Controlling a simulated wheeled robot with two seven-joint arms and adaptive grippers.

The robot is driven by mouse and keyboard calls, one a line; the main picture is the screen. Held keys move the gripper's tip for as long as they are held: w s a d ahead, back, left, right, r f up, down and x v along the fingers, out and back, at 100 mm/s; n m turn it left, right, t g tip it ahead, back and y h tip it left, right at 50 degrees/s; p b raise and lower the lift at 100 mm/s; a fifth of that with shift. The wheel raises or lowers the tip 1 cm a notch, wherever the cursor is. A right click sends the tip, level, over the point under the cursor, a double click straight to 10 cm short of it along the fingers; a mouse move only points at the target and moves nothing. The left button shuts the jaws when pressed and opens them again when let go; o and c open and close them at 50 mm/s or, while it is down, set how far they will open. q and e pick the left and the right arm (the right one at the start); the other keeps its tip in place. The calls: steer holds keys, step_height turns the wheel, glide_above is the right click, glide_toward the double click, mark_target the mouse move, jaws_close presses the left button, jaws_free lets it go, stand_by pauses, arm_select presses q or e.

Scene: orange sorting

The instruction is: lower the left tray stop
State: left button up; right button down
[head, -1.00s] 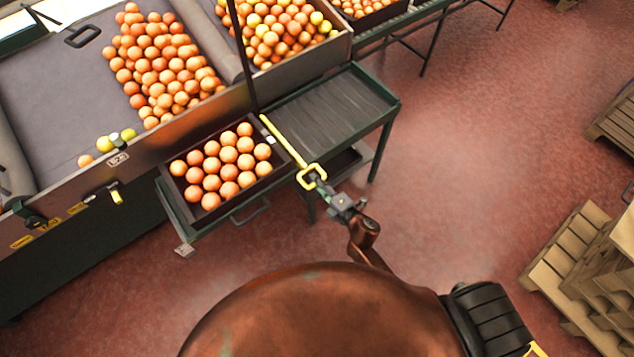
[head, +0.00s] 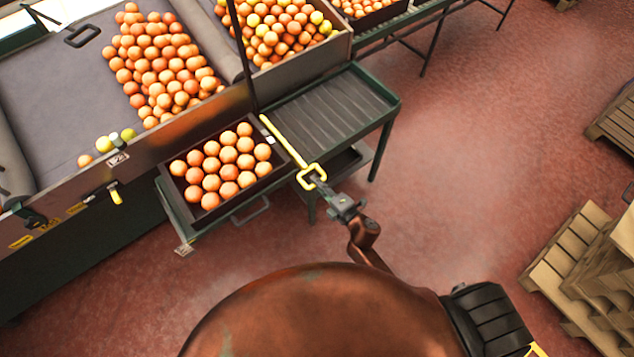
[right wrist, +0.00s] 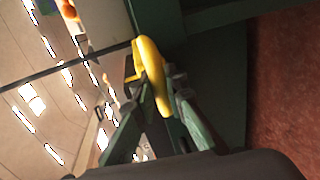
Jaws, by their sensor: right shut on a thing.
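The left tray stop is a yellow bar (head: 283,140) lying across the roller stand at the right side of the filled tray. Its near end is a yellow loop handle (head: 311,176). My right gripper (head: 318,182) is shut on this loop at the stand's front edge. In the right wrist view the yellow loop (right wrist: 150,75) stands between the two fingers of my right gripper (right wrist: 155,100). A dark tray (head: 236,197) full of oranges sits on the stand just left of the bar. My left gripper is not in view.
The roller bed (head: 335,110) right of the bar is empty. Sorting bins with oranges (head: 165,65) rise behind the stand. Wooden pallets (head: 570,250) lie on the right. The red floor (head: 460,160) between is clear.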

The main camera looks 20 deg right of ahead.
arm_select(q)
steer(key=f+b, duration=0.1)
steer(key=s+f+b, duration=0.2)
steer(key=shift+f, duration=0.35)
arm_select(e)
step_height(320, 180, down, 5)
steer(key=shift+s+f, duration=0.1)
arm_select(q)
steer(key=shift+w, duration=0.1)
arm_select(e)
steer(key=c, duration=2.1)
jaws_free()
steer(key=shift+o, duration=0.8)
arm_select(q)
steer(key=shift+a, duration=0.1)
arm_select(e)
steer(key=shift+d, duration=0.1)
steer(key=v, duration=1.2)
